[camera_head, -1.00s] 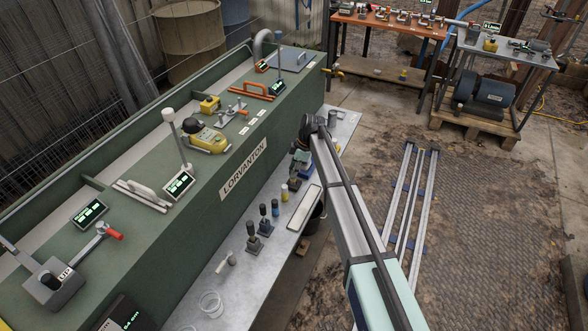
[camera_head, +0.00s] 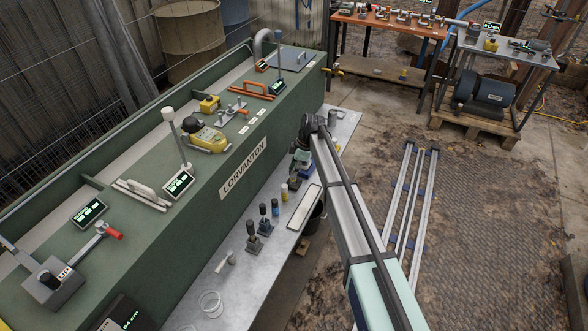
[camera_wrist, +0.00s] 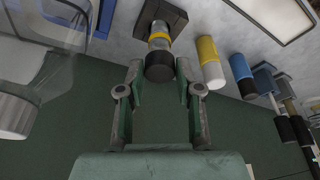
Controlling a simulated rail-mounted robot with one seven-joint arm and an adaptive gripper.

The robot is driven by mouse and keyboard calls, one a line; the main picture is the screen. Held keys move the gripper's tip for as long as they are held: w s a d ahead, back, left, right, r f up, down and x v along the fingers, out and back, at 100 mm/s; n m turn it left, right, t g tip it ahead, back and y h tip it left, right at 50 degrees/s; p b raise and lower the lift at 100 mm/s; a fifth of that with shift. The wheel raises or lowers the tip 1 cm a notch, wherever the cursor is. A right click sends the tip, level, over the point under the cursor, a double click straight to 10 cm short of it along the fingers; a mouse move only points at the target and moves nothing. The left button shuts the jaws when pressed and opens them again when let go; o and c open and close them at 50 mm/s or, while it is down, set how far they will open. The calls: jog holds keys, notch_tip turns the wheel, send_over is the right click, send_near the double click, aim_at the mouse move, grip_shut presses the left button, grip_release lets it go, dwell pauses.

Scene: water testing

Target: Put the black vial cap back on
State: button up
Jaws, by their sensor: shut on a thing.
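The black vial cap (camera_wrist: 159,67) is in the middle of the wrist view, between the fingertips of my gripper (camera_wrist: 160,76). My gripper is shut on the cap's sides. The vial (camera_wrist: 159,42), with a yellow band, is directly beyond the cap and in line with it, on a dark square base (camera_wrist: 162,15). The cap appears to meet the vial's top, but I cannot tell whether it is seated. In the head view my gripper (camera_head: 300,160) is over the grey bench, and my wrist and fingers largely hide the cap and vial.
A yellow-and-white bottle (camera_wrist: 210,62) and a blue-and-black bottle (camera_wrist: 242,76) stand close beside the vial. A white tray (camera_head: 304,207) lies at the bench (camera_head: 238,285) edge. A clear beaker (camera_head: 210,303) stands nearer. The green tank (camera_head: 215,200) wall runs behind the bench.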

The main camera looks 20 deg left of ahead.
jog(key=shift+f, duration=0.3)
jog(key=shift+f+b, duration=0.3)
jog(key=shift+f, duration=0.05)
jog(key=shift+f, duration=0.3)
jog(key=o, duration=0.8)
jog(key=shift+r, duration=0.2)
jog(key=shift+r+p, duration=0.7)
jog(key=shift+r, duration=1.65)
